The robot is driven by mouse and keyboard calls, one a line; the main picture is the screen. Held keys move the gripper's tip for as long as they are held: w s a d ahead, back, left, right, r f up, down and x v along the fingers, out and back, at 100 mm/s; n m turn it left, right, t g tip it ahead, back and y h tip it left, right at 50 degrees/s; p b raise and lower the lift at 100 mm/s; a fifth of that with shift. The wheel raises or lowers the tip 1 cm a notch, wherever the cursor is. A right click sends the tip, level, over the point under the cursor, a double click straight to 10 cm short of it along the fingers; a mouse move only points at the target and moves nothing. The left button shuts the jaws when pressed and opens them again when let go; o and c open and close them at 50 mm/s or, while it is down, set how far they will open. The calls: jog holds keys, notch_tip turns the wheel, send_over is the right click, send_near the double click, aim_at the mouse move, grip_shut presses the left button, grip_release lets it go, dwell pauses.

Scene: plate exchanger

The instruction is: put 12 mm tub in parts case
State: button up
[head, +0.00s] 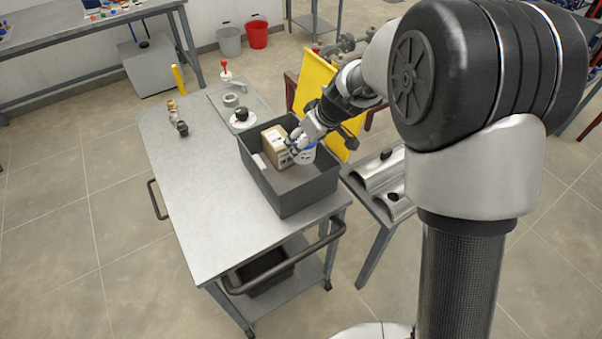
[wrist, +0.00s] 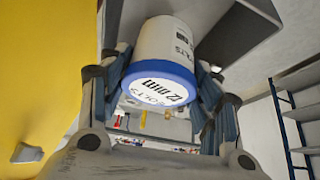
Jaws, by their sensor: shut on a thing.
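The 12 mm tub (wrist: 165,55) is white with a blue rim and a label reading 12 mm bolts. It sits between the two fingers of my gripper (wrist: 163,85), which is shut on it. In the head view my gripper (head: 302,147) is over the right part of a dark grey open bin (head: 300,202) on the table, with the tub (head: 306,156) partly hidden by it. I cannot tell whether the tub touches the bin floor. No thing is clearly marked as the parts case.
A cardboard box (head: 275,147) stands inside the bin, left of the tub. The metal table (head: 190,200) is clear at its front left; small fittings (head: 178,117) and a grey tray (head: 262,107) are farther back. A yellow panel (head: 318,85) stands behind the bin.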

notch_tip(320, 180, down, 13)
jog(key=b, duration=0.4)
jog(key=shift+w+r+b, duration=0.1)
jog(key=shift+w+b, duration=0.05)
jog(key=shift+b, duration=0.25)
jog(key=o, duration=1.2)
jog(key=shift+f, duration=0.25)
jog(key=shift+o, duration=0.8)
jog(key=shift+r, duration=0.1)
jog(key=shift+r, duration=0.1)
